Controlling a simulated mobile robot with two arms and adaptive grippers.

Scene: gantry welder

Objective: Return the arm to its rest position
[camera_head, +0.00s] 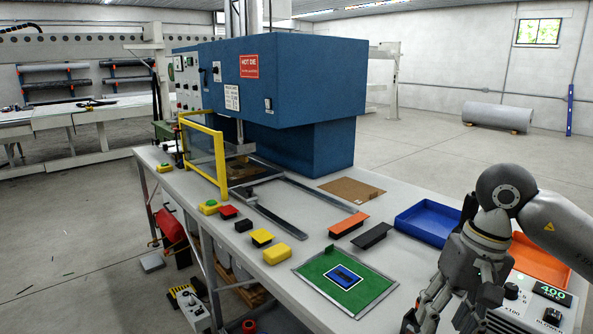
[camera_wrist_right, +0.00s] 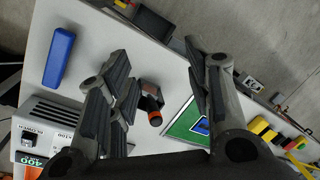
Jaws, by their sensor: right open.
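My right arm comes in from the right in the head view, with its gripper (camera_head: 445,314) pointing down over the front right of the white table (camera_head: 300,208). In the right wrist view my right gripper (camera_wrist_right: 158,78) has its fingers wide apart, with nothing held between them. A dark object with an orange tip (camera_wrist_right: 154,118) lies on the table below, seen through the gap. The green mat with a blue centre (camera_head: 345,278) is left of the gripper in the head view. My left gripper is not in view.
A grey control box (camera_head: 527,310) reading 400 stands close to the right gripper. Blue (camera_head: 428,222) and orange (camera_head: 540,262) trays lie behind it. A blue press (camera_head: 290,80) fills the back of the table. A blue block (camera_wrist_right: 59,57) shows in the wrist view.

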